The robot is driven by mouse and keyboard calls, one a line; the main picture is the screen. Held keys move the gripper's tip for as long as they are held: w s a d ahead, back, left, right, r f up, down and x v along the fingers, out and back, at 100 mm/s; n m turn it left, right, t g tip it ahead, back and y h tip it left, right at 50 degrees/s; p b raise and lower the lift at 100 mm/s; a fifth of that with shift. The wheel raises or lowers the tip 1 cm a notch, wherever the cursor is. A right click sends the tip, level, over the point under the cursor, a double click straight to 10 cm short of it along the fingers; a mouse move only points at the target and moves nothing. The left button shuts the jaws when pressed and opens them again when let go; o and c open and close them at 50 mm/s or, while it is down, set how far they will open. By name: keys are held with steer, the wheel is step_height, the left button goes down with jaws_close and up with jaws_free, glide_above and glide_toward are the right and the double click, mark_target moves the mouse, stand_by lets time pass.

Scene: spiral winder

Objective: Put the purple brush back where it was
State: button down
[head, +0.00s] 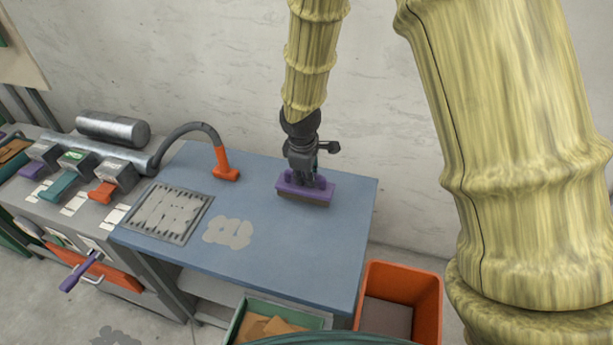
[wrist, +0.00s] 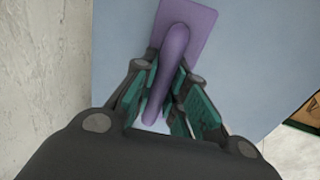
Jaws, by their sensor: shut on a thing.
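The purple brush (head: 306,192) is at the back right part of the blue tabletop (head: 300,245), with its brown bristle side facing down. It looks to be at or just above the surface; I cannot tell which. My gripper (head: 305,178) is above it, shut on its handle. In the wrist view, the brush's handle (wrist: 172,60) runs between the two green finger pads of my gripper (wrist: 165,105), and its purple block lies beyond them. A grey patch (head: 229,233) marks the tabletop to the left of the brush.
A metal grate (head: 168,212) and an orange nozzle on a grey hose (head: 227,172) are on the table's left. Colored levers (head: 72,180) stand further left. The wall is close behind.

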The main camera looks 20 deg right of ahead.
mark_target(304, 187)
steer(key=shift+w+d+p, duration=0.25)
steer(key=shift+w+p, duration=0.05)
steer(key=shift+w, duration=0.4)
steer(key=shift+f+p, duration=0.6)
steer(key=shift+f, duration=1.15)
steer(key=shift+f, duration=0.2)
steer(key=c, duration=1.4)
jaws_free()
steer(key=shift+c, duration=0.2)
step_height(304, 187, up, 12)
steer(key=s+a+b, duration=0.1)
steer(key=s+b, duration=0.1)
steer(key=shift+a, duration=0.2)
